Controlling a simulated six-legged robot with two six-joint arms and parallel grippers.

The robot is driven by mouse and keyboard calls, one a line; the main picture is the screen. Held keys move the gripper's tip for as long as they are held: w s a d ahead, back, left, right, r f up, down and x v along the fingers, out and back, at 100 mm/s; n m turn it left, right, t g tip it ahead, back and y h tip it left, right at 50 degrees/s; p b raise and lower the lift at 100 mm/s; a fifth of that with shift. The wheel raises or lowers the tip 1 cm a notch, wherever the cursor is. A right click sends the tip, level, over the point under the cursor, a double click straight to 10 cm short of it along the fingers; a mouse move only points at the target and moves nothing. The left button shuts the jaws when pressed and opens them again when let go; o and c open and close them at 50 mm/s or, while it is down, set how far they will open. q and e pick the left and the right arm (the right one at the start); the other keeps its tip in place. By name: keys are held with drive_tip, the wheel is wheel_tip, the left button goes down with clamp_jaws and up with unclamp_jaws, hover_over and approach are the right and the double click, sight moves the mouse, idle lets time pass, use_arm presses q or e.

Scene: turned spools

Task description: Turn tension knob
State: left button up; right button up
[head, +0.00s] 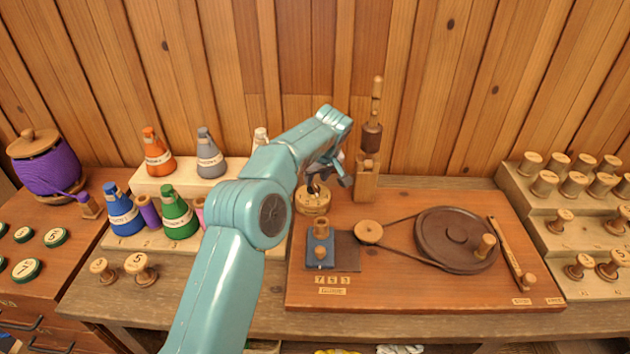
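A round wooden piece (313,202) with a small label on its front sits at the back left of the reddish wooden board. It looks like the tension knob, but its label is too small to read. My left arm reaches in from below, and its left gripper (326,178) is at the top of this piece, partly covering it. The fingers are small and dark, and I cannot tell whether they touch it or how far apart they are. My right gripper is not in view.
The board (400,290) carries a blue block (320,245), a small pulley (369,232) belted to a dark wheel (456,240), and an upright wooden post (367,180). Colored thread cones (180,215) stand left. Stepped racks of spools (575,186) stand right.

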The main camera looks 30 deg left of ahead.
use_arm(q)
drive_tip(key=v, duration=1.3)
drive_tip(key=shift+d+r+p, duration=0.15)
drive_tip(key=shift+p, duration=0.25)
